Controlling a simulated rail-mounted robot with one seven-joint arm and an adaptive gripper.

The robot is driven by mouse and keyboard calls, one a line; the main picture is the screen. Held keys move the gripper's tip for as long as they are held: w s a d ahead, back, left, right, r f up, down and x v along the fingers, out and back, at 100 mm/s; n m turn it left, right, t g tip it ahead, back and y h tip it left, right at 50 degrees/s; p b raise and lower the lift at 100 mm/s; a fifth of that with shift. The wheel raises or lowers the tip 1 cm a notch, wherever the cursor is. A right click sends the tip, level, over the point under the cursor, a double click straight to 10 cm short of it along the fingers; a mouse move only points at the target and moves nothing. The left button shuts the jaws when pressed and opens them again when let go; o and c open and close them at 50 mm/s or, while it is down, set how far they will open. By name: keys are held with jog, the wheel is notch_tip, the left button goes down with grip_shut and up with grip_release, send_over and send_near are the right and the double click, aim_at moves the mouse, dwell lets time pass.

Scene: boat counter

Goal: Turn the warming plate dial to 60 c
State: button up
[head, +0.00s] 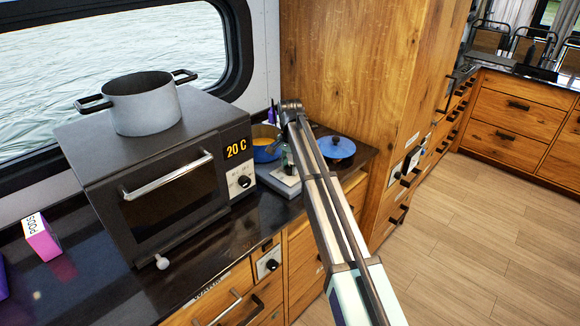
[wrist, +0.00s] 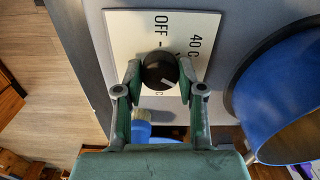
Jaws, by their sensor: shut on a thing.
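The dial (wrist: 158,72) is a round black knob with a pale pointer mark on its lower right side in the wrist view. It stands on a white label panel (wrist: 128,30) printed "OFF" and "40 C"; another marking ending in "C" is mostly hidden. My gripper (wrist: 160,77) is shut on the dial, one finger on each side. In the head view the warming plate (head: 284,184) is a low grey unit on the counter, partly behind my arm. The dial cannot be made out there.
A blue pot (wrist: 275,95) stands close right of the dial in the wrist view; it also shows in the head view (head: 266,152). A blue lid (head: 337,148) lies to the right. An oven (head: 165,195) reading "20 C", with a grey pot (head: 145,108) on top, stands left.

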aim_at(291, 167)
jog(key=shift+s+f, duration=0.1)
jog(key=o, duration=1.1)
jog(key=shift+o, duration=0.2)
notch_tip(291, 167, up, 12)
jog(key=shift+d, duration=0.1)
